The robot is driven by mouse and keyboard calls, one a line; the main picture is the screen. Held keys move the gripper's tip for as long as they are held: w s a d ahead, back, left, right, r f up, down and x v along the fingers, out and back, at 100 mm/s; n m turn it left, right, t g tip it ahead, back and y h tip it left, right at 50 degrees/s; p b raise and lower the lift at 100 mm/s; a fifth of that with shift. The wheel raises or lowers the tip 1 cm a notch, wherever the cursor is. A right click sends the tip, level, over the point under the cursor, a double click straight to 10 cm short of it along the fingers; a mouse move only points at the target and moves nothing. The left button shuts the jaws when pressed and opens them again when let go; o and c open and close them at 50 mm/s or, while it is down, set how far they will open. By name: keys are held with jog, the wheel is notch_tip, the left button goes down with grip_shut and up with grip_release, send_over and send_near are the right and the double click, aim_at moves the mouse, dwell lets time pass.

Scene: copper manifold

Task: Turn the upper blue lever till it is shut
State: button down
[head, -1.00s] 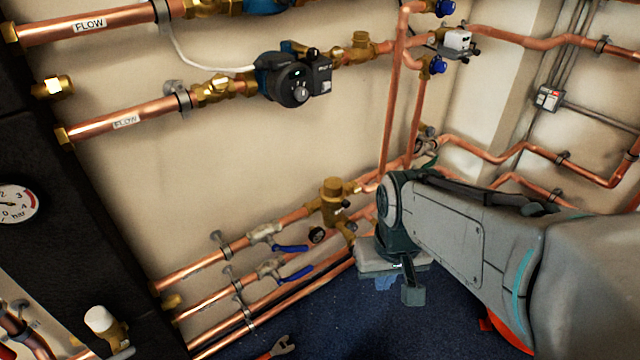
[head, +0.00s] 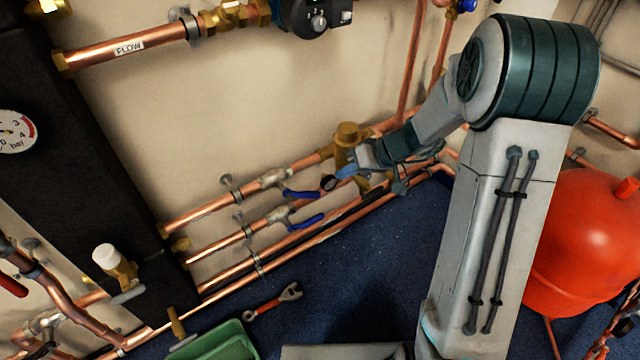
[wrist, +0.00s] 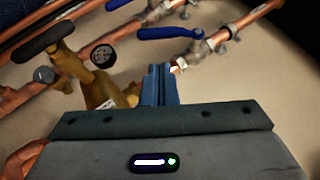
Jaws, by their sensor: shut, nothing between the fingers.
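The upper blue lever (head: 302,194) sits on a valve (head: 272,179) in the upper of the low copper pipes. In the head view it slants away from its pipe, its free end pointing right. In the wrist view the lever (wrist: 165,33) lies just beyond my fingertips. My gripper (head: 345,173) is shut and empty, just right of the lever's free end; its blue fingers also show in the wrist view (wrist: 158,72). A lower blue lever (head: 306,220) sits on the pipe below.
A brass fitting (head: 347,135) and a small round gauge (head: 328,183) are close to my gripper. A red tank (head: 585,240) stands at the right. A wrench (head: 275,300) and a green crate (head: 215,343) lie on the blue floor. The floor before the pipes is otherwise clear.

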aim_at(304, 195)
jog(key=x, duration=0.3)
jog(key=b+x, duration=0.1)
jog(key=x, duration=0.3)
jog(key=b+x, duration=0.1)
jog(key=x, duration=0.2)
jog(key=shift+w+f, duration=0.1)
jog(key=shift+w, duration=0.2)
